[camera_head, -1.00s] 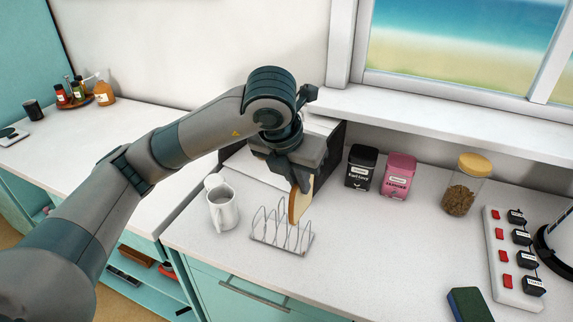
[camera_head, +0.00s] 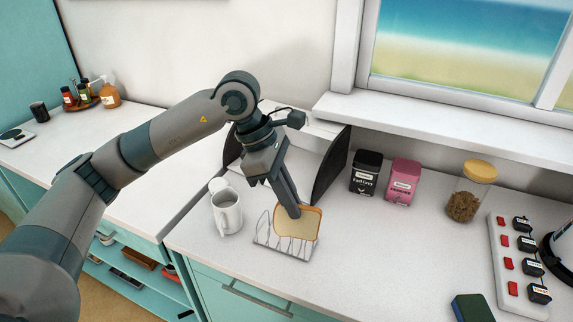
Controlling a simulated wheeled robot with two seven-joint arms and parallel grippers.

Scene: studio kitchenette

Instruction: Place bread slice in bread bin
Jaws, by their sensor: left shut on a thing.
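The bread slice (camera_head: 299,226), pale with a brown crust, faces the camera at the wire toast rack (camera_head: 262,243). Its lower part overlaps the rack's wires, and I cannot tell whether it touches them. My left gripper (camera_head: 294,212) is shut on the slice's upper left part, pointing down. The bread bin (camera_head: 331,165), with dark side panels and a pale interior, stands open behind the gripper against the wall. My arm hides part of the bin. My right gripper is not in view.
A black tin (camera_head: 365,172), a pink tin (camera_head: 402,182) and a yellow-lidded jar (camera_head: 469,192) stand right of the bin. A switch strip (camera_head: 508,260) and a sponge (camera_head: 470,307) lie farther right. The counter between is clear.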

